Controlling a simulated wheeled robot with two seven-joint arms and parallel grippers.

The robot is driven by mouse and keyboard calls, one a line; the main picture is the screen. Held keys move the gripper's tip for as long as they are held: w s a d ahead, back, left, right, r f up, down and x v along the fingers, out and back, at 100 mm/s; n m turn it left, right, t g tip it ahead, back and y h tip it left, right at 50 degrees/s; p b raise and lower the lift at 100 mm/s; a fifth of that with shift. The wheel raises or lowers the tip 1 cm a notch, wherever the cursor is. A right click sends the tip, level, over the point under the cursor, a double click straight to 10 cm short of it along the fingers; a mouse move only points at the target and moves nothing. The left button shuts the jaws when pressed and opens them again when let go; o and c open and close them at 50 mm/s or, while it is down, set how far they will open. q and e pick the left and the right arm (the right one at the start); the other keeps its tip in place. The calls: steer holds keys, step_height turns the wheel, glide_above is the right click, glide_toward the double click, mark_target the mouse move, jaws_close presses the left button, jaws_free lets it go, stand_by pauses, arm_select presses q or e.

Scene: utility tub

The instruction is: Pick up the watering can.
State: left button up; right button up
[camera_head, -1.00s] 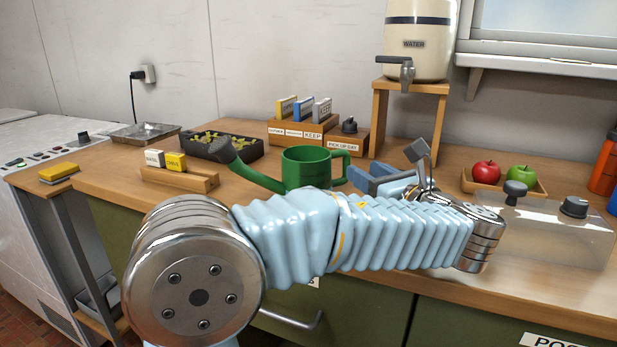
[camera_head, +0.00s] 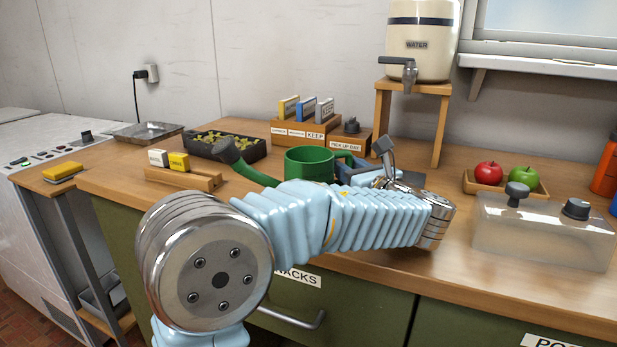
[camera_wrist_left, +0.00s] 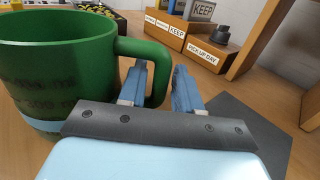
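The green watering can (camera_head: 309,163) stands on the wooden counter, its dark-tipped spout (camera_head: 245,163) pointing left and its handle on the right. My left arm hides its lower part in the head view. My left gripper (camera_head: 352,170) is at the handle side, its blue fingers partly hidden behind the arm and can. In the left wrist view the can's body (camera_wrist_left: 55,75) fills the left, and the handle (camera_wrist_left: 158,65) runs between the two parted fingers of the gripper (camera_wrist_left: 158,88). One finger is inside the handle loop, the other outside. My right gripper is out of view.
Behind stand a seedling tray (camera_head: 222,147), a wooden block organiser (camera_head: 305,130) and a water dispenser (camera_head: 420,45) on a wooden stand (camera_head: 440,125). A card holder (camera_head: 183,178) is left; a fruit tray (camera_head: 505,190) and a clear box (camera_head: 540,235) are right.

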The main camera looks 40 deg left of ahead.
arm_select(q)
jaws_close()
steer(key=shift+r, duration=0.1)
